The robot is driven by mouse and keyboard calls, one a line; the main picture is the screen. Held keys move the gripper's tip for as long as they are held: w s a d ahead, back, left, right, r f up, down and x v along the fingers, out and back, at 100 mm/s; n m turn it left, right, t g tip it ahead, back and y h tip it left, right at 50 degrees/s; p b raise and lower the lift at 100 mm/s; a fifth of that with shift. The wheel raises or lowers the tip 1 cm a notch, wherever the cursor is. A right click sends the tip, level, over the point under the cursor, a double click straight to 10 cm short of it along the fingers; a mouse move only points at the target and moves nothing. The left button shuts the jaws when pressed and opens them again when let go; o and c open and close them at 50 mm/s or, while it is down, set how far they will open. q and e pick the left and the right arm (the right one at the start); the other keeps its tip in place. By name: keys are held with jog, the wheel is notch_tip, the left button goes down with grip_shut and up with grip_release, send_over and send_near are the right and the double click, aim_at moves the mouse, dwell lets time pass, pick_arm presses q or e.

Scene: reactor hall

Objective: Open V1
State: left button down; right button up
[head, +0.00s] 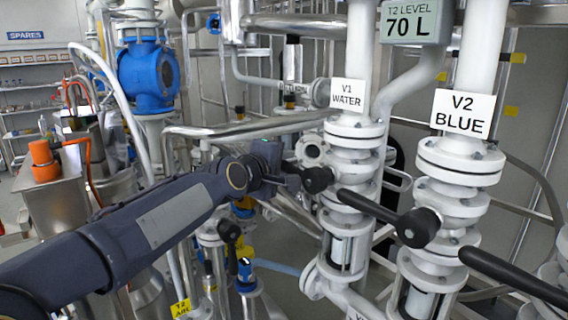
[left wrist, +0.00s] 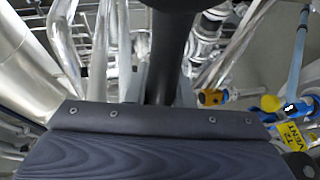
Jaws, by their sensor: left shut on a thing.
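The white sign reading V1 WATER (head: 348,96) hangs on the left white pipe. Below it is the V1 valve body (head: 352,160), with a black handle hub (head: 318,180) on its left side. The V1 handle reaches left from the hub into my left gripper (head: 272,168), which is shut on it. In the left wrist view the black handle (left wrist: 175,55) runs up from between the fingers, which are mostly hidden by the dark gripper body. My right gripper is in neither view.
V2 BLUE (head: 462,113) stands to the right; its black lever (head: 375,212) points left, close to V1's column. Another black lever (head: 515,275) enters at lower right. A display (head: 412,22) reads T2 LEVEL 70 L. A metal pipe (head: 245,128) runs behind my gripper.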

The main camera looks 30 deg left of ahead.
pick_arm(q)
jog(key=shift+f, duration=0.2)
jog(key=shift+d+f+n+g+h+p, duration=0.15)
jog(key=shift+f+n+g+h+p, duration=0.2)
jog(key=shift+f+n+p, duration=0.3)
jog(key=s+d+f+n+g+h+p, duration=0.1)
jog(key=d+f+n+g+h+p, duration=0.1)
jog(key=f+n, duration=0.3)
jog(key=shift+s+d+f+g+h, duration=0.35)
jog(key=shift+d+f+g+h, duration=0.1)
jog(key=shift+d+f, duration=0.45)
jog(key=shift+f+n, duration=0.15)
jog(key=shift+n, duration=0.1)
jog(key=shift+a, duration=0.1)
jog(key=c, duration=1.3)
grip_release()
jog(key=shift+r, duration=0.2)
